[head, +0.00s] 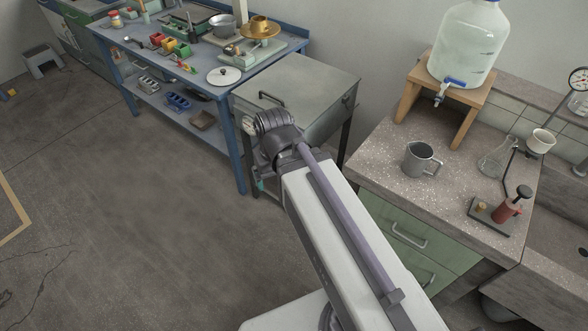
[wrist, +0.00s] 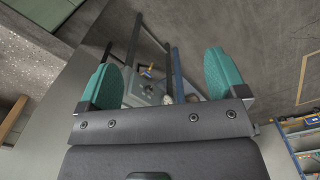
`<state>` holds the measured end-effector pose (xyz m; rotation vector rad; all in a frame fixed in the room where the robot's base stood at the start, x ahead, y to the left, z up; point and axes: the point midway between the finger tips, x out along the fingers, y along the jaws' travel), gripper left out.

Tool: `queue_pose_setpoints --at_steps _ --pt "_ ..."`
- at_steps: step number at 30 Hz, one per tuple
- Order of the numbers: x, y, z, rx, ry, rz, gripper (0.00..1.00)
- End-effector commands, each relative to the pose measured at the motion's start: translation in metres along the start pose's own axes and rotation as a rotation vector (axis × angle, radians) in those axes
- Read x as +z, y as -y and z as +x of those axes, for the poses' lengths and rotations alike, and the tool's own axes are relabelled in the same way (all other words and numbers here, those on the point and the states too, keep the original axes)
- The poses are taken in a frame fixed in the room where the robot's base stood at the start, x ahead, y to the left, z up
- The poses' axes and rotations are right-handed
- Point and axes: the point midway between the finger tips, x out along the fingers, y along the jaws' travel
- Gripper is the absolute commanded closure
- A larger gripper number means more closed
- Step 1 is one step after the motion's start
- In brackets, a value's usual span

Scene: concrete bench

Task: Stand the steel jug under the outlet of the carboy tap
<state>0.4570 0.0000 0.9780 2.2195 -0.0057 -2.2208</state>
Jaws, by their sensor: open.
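The steel jug (head: 420,160) stands upright on the speckled counter (head: 385,180) in the head view, its handle toward the right. The carboy (head: 469,48) holds pale liquid and rests on a wooden stand (head: 408,101) behind the jug. My gripper (wrist: 163,76) is open and empty, with teal fingers in the wrist view. In the head view it is mostly hidden behind my wrist, left of the counter and well away from the jug.
A glass flask (head: 497,157), a red hand pump (head: 507,205) and a white cup on a stand (head: 541,141) stand right of the jug. A grey metal cabinet (head: 310,85) and a cluttered blue workbench (head: 200,60) lie to the left. Open floor (head: 130,210) fills the lower left.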

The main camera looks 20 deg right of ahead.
Motion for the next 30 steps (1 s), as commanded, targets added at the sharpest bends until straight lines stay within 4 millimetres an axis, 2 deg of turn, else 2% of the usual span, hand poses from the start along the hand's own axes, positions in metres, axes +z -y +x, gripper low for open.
queue_pose_setpoints --at_steps 2,21,27,30 --pt "0.000 0.000 0.000 -0.001 0.000 0.000 0.16" --pt "-0.001 -0.001 0.000 -0.002 0.000 -0.001 0.77" --pt "-0.001 -0.001 0.001 -0.004 -0.001 0.002 0.77" --pt "-0.004 -0.014 0.013 -0.038 -0.018 0.081 0.77"
